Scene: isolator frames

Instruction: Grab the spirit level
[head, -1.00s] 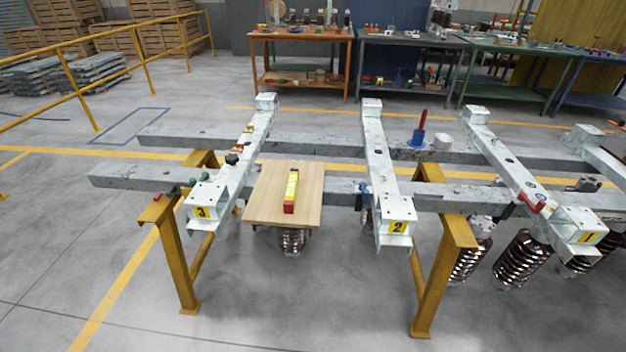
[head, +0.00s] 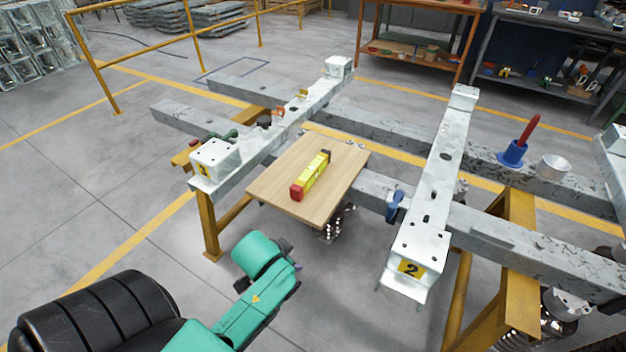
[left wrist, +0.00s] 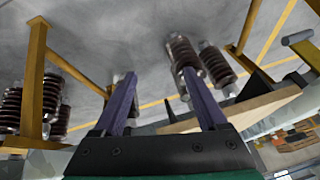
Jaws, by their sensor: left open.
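The spirit level (head: 314,173) is a yellow bar with a red near end and a dark far end. It lies on a light wooden board (head: 272,190) between two white crossbeams in the head view. My left arm, green and black, comes in from the lower left, below and in front of the board. In the left wrist view my left gripper (left wrist: 163,85) has its two purple fingers apart, with nothing between them. The board's edge (left wrist: 255,108) shows to their right there; the spirit level cannot be made out in that view. My right gripper is not in view.
Crossbeam 2 (head: 433,205) stands right of the board, another crossbeam (head: 265,135) to its left. A blue clamp (head: 396,206), a blue holder with red handle (head: 513,150) and a white cup (head: 553,167) sit further right. Brown ribbed insulators (left wrist: 184,55) hang below the frame.

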